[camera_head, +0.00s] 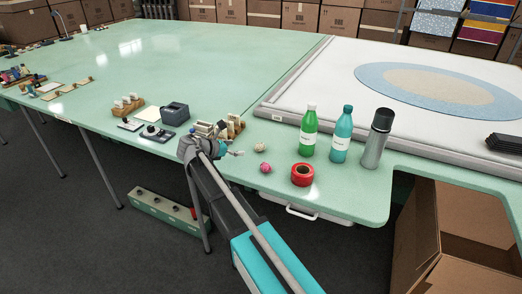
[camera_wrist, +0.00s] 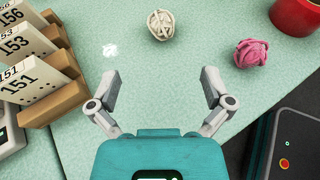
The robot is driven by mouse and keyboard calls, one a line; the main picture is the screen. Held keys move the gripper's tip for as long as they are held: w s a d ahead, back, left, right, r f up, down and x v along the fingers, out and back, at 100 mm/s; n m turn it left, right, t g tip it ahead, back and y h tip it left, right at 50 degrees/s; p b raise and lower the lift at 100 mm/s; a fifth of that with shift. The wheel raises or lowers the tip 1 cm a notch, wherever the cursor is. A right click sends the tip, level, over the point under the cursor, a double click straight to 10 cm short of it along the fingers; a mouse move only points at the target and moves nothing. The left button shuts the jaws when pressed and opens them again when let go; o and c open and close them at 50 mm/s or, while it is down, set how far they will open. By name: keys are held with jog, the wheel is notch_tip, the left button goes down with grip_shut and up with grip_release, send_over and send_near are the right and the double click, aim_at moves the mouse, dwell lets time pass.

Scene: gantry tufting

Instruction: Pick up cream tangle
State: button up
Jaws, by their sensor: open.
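The cream tangle (camera_wrist: 166,24) is a small ball of wound cream yarn lying on the green table. It is near the top middle of the wrist view, and it also shows in the head view (camera_head: 259,147). My gripper (camera_wrist: 160,85) is open and empty, its two fingers spread apart. The tangle lies ahead of the fingertips, roughly in line with the gap between them and not touching them. In the head view, my arm partly hides the gripper.
A pink tangle (camera_wrist: 251,53) lies right of the cream one, with a red tape roll (camera_head: 303,174) beyond. A wooden rack of numbered cards (camera_wrist: 50,80) stands close on the left. Green (camera_head: 308,131) and teal (camera_head: 342,136) bottles stand farther right.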

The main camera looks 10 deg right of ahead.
aim_at(255, 148)
jog(key=shift+b+x, duration=0.75)
jog(key=shift+x, duration=1.85)
jog(key=shift+b+x, duration=1.05)
jog(key=shift+x, duration=1.55)
jog(key=shift+s+d, duration=0.1)
jog(key=shift+s, duration=0.05)
jog(key=c, duration=0.8)
